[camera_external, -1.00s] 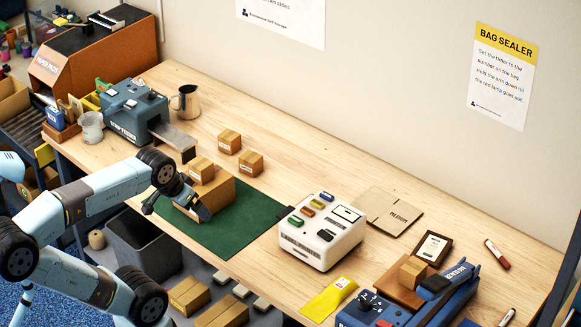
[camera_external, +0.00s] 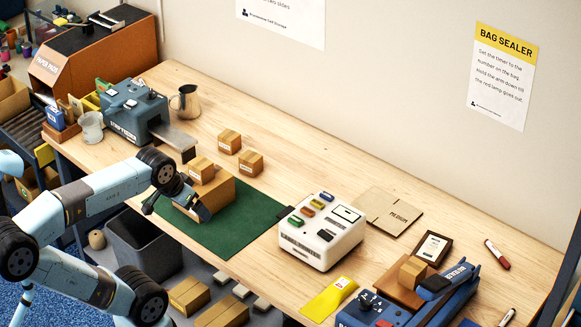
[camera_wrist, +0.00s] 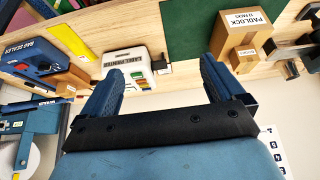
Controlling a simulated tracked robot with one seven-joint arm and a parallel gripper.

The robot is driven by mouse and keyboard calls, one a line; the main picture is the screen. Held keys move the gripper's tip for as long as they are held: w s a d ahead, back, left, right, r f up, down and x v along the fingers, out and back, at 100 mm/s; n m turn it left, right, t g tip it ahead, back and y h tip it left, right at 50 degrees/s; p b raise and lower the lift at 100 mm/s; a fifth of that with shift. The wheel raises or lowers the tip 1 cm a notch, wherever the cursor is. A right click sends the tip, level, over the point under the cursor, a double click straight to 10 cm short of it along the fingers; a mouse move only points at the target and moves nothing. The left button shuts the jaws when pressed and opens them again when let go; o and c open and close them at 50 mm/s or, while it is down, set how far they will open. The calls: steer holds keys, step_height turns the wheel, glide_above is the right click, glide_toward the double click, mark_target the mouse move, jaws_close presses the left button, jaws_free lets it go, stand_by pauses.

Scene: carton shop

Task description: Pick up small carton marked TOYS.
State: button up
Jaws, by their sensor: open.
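Several small brown cartons with white labels stand on the bench. One small carton (camera_external: 201,170) sits on top of a larger carton (camera_external: 222,197); two more, a back one (camera_external: 229,141) and a front one (camera_external: 250,163), stand behind it. Their labels are too small to read, so I cannot tell which is marked TOYS. My gripper (camera_external: 178,206) is at the near side of the larger carton, partly covering it. In the wrist view my gripper (camera_wrist: 160,66) is open and empty; the larger carton (camera_wrist: 236,38), labelled PADLOCK, and a small carton (camera_wrist: 243,61) are beyond its right finger.
The larger carton is on a green mat (camera_external: 240,235). A white label printer (camera_external: 318,237) stands right of it, and a blue-grey machine (camera_external: 134,112) is at the left. Another small carton (camera_external: 412,271) is by the bag sealer (camera_external: 445,297). The back of the bench has free room.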

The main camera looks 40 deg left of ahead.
steer(key=w+a+r, duration=0.2)
steer(key=w, duration=0.5)
steer(key=w+a+r, duration=0.2)
steer(key=w+a, duration=0.1)
steer(key=w, duration=0.5)
steer(key=n+g, duration=0.1)
glide_above(229, 135)
steer(key=s, duration=0.4)
step_height(229, 135, down, 18)
steer(key=x, duration=1.3)
steer(key=shift+a, duration=0.1)
steer(key=shift+c, duration=0.2)
